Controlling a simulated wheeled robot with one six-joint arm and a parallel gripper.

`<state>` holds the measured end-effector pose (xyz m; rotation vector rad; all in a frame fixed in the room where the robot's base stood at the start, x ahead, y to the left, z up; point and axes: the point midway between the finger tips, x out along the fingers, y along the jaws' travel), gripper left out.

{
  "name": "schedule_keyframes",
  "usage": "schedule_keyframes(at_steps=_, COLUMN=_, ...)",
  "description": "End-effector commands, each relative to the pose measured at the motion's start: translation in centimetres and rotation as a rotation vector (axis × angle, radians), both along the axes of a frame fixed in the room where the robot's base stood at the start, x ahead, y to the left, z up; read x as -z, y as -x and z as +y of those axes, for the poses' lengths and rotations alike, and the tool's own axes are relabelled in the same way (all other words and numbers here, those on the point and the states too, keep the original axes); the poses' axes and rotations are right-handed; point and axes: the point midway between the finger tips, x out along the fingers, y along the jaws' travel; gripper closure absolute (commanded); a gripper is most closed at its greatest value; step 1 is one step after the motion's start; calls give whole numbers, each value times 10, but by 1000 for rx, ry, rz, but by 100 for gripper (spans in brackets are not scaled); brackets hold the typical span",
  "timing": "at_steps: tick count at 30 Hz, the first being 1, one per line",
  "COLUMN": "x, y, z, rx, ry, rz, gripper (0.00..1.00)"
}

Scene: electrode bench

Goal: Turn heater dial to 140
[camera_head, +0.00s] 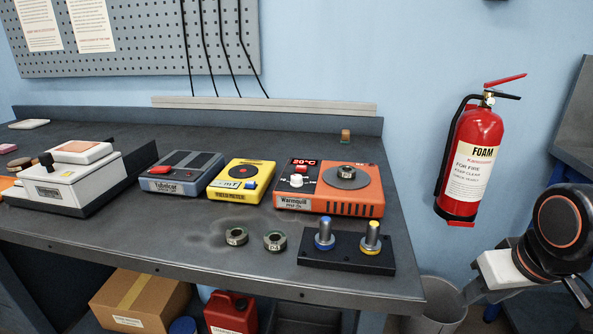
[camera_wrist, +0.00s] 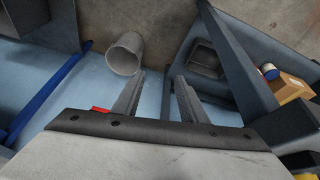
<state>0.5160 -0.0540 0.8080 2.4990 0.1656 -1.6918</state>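The heater is an orange-red unit (camera_head: 331,189) labelled Warmquill on the bench in the head view. Its small red display (camera_head: 304,162) reads 20°C. A white dial (camera_head: 297,181) sits below the display, next to a red switch. A round dark plate with a small dark ring on it (camera_head: 346,178) is on top of the heater. My arm is at the right edge of the head view, away from the bench. In the wrist view my gripper (camera_wrist: 157,98) has its two fingers apart with nothing between them, pointing toward the floor area.
A black block with two knobbed posts (camera_head: 347,251) stands in front of the heater, beside two small rings (camera_head: 256,238). A yellow device (camera_head: 241,180) is left of it. A fire extinguisher (camera_head: 470,160) hangs on the wall; a grey bin (camera_head: 436,306) stands below.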

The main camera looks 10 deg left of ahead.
Motion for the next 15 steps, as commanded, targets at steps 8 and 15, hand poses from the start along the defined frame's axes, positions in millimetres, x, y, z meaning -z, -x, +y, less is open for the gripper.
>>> schedule_keyframes(at_steps=8, x=-101, y=-61, z=54, rx=-368, ry=86, rz=69, gripper=61)
schedule_keyframes(at_steps=15, x=-176, y=-103, z=113, rx=-689, ry=156, rz=121, gripper=61)
